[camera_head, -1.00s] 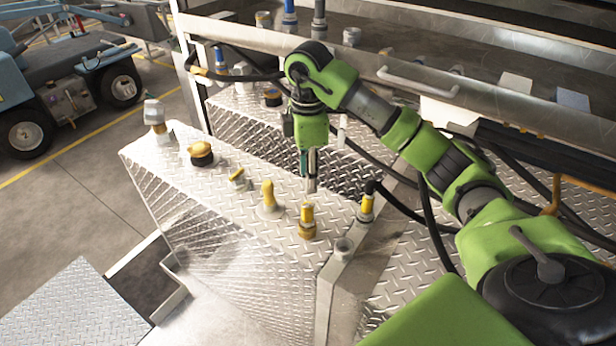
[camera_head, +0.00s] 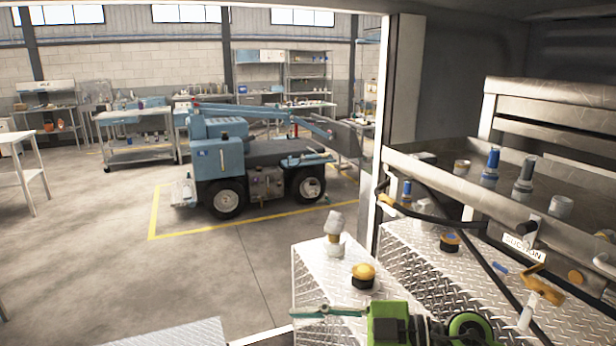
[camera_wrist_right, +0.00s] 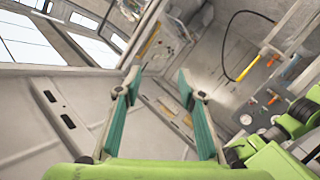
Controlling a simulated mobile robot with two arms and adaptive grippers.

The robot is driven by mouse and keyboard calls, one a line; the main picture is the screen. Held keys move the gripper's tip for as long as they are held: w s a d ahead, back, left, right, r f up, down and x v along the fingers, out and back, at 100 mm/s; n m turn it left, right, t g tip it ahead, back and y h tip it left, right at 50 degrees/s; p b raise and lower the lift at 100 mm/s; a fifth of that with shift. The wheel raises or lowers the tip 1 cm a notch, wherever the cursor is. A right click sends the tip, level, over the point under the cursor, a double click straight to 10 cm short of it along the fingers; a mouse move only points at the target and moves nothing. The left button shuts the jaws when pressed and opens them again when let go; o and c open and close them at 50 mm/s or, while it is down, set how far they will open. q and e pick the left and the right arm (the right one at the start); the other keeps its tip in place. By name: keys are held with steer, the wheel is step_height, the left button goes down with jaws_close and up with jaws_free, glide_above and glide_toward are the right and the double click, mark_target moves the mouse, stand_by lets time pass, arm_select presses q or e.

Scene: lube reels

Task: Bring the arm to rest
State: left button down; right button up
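My right arm, green, shows at the bottom right of the head view. Its gripper (camera_head: 300,312) points left in front of the diamond-plate tank, with teal finger pads seen from the side. In the right wrist view the two fingers of this gripper (camera_wrist_right: 159,80) stand wide apart with nothing between them. My left gripper is in neither view.
The diamond-plate tank (camera_head: 318,265) carries a yellow cap (camera_head: 363,272) and a grey-topped fitting (camera_head: 334,232). A metal rail and hoses lie to the right. A blue lift machine (camera_head: 222,155) stands behind on open concrete floor.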

step_height(320, 180, up, 7)
steer(key=w+m+t+y, duration=0.1)
steer(key=m+t+y, duration=0.2)
steer(key=t, duration=0.2)
steer(key=w+d+r+m+t+h, duration=0.2)
steer(key=w+d+m+t+h, duration=0.15)
steer(key=d+m+t, duration=0.5)
steer(key=d+f+m+h, duration=1)
steer(key=d+f+h, duration=0.2)
steer(key=f+h, duration=0.35)
steer(key=s+d+f+g+h, duration=0.1)
steer(key=s+d+f+g, duration=0.2)
steer(key=s+f+g, duration=0.7)
steer(key=s+a+f+n+g+y, duration=0.1)
steer(key=s+f+g, duration=0.1)
steer(key=s+f, duration=0.55)
steer(key=s+a+f+n+g+y, duration=0.15)
steer(key=s+f, duration=0.25)
steer(key=s, duration=0.6)
step_height(320, 180, down, 26)
steer(key=s+g, duration=0.1)
steer(key=s, duration=0.1)
steer(key=s+d+f+g+h+b, duration=0.1)
steer(key=s+d+f, duration=0.1)
steer(key=s+f, duration=1.5)
steer(key=shift+d+f, duration=0.4)
steer(key=shift+f, duration=0.15)
